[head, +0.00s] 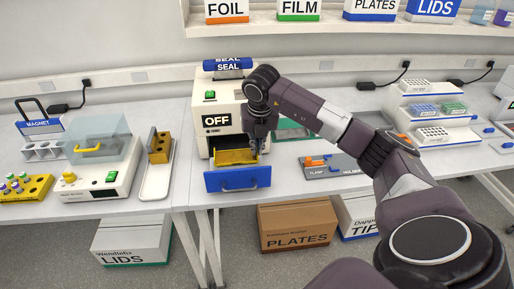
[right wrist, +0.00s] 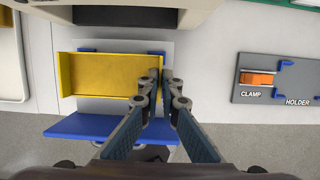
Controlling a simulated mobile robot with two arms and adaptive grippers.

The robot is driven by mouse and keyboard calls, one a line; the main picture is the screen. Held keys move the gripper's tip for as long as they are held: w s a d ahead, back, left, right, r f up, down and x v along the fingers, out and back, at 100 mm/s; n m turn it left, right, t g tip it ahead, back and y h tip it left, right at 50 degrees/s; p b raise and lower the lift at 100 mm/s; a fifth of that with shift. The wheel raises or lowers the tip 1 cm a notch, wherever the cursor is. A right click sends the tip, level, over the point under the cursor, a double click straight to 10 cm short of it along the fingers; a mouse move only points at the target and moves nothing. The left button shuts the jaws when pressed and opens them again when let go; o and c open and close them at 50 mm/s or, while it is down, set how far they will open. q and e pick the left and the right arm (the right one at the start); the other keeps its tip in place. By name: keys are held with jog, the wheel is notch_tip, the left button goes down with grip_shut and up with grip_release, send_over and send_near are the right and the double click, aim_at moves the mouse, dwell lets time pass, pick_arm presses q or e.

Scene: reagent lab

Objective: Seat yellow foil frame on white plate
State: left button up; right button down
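The yellow foil frame (head: 234,157) sits in the mouth of the sealing machine, over its open blue-fronted drawer (head: 238,179). It also shows in the right wrist view (right wrist: 105,75) as a flat tray with raised end walls. My right gripper (head: 258,146) points down at the frame's right end. In the right wrist view its fingertips (right wrist: 160,80) are close together, one on each side of the frame's right end wall, and look closed on it. I cannot make out the white plate; a pale surface shows below the frame. My left gripper is out of view.
The sealer (head: 222,108) reads OFF and its body stands close behind the gripper. A clamp holder (head: 330,166) lies to the right. A white tray (head: 157,182) with a yellow block and a clear-lidded device (head: 100,160) stand left. The bench front edge is just below.

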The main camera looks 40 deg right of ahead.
jog(key=shift+f, duration=0.15)
dwell(0.5)
jog(key=shift+f+b, duration=0.3)
jog(key=shift+b, duration=0.1)
jog(key=shift+f, duration=0.1)
dwell(0.5)
jog(key=c, duration=2.1)
grip_release()
jog(key=shift+r+p, duration=2.2)
jog(key=shift+r, duration=1.35)
